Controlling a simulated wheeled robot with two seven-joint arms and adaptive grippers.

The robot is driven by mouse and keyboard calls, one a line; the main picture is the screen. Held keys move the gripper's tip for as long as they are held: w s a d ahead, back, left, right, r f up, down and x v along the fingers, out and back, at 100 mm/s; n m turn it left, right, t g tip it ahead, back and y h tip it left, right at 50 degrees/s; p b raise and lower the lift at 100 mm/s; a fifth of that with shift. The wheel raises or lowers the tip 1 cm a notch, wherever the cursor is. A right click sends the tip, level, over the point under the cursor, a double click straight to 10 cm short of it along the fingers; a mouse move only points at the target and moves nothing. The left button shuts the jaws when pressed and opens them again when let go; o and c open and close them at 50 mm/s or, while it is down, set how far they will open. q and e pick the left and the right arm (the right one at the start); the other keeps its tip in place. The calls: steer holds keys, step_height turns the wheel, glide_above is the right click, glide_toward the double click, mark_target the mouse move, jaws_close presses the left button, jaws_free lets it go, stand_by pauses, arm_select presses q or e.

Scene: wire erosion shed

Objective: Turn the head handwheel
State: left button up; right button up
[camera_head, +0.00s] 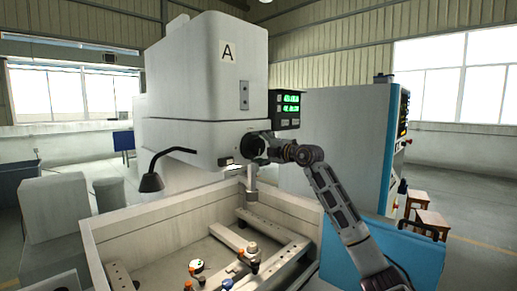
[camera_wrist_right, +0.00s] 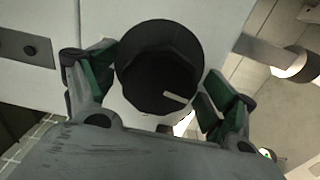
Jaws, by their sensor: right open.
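The head handwheel (camera_head: 249,145) is a dark round knob low on the front of the white machine head (camera_head: 205,85) marked A. In the right wrist view the handwheel (camera_wrist_right: 158,60) is a black faceted knob with a short white line at its lower right. My right gripper (camera_head: 268,149) is at the handwheel in the head view. In the right wrist view its green-padded fingers (camera_wrist_right: 158,85) are open, one on each side of the knob. A small gap shows at the right finger; contact at the left finger is hard to tell. My left gripper is not in view.
A green-digit display (camera_head: 287,103) hangs just above my right wrist. A black lamp (camera_head: 152,181) juts out to the left. Below is an open tank (camera_head: 120,236) with clamp bars and small fittings. A blue-edged cabinet (camera_head: 335,140) stands behind my right arm.

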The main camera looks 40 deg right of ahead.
steer(key=shift+s, duration=0.15)
steer(key=shift+s+f, duration=0.1)
steer(key=shift+s, duration=0.85)
steer(key=s+d, duration=0.1)
steer(key=s, duration=0.8)
steer(key=shift+s, duration=0.4)
